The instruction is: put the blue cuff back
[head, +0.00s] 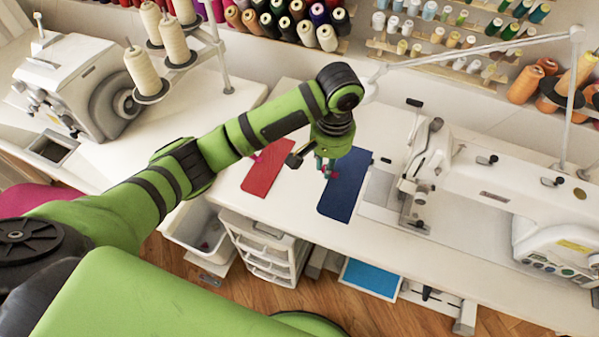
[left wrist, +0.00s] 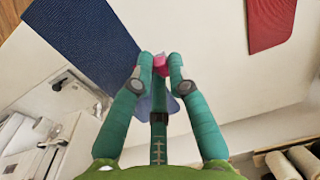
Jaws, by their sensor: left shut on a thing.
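The blue cuff (head: 346,187) is a dark blue flat strip over the white table, just left of the sewing machine. It also shows at the upper left of the left wrist view (left wrist: 85,35). A small pink piece (left wrist: 160,64) is at its edge, between the fingertips. My left gripper (head: 325,168) points down at the cuff's left edge and is shut on the cuff at this pink piece; its fingers also show in the left wrist view (left wrist: 158,75). I cannot tell whether the cuff touches the table. My right gripper is not in view.
A red cuff (head: 268,168) lies left of the blue one. A white sewing machine (head: 475,175) stands close on the right. Another machine (head: 80,85) and thread cones (head: 174,42) stand at the left. The table (head: 300,225) is bare in front of the cuffs.

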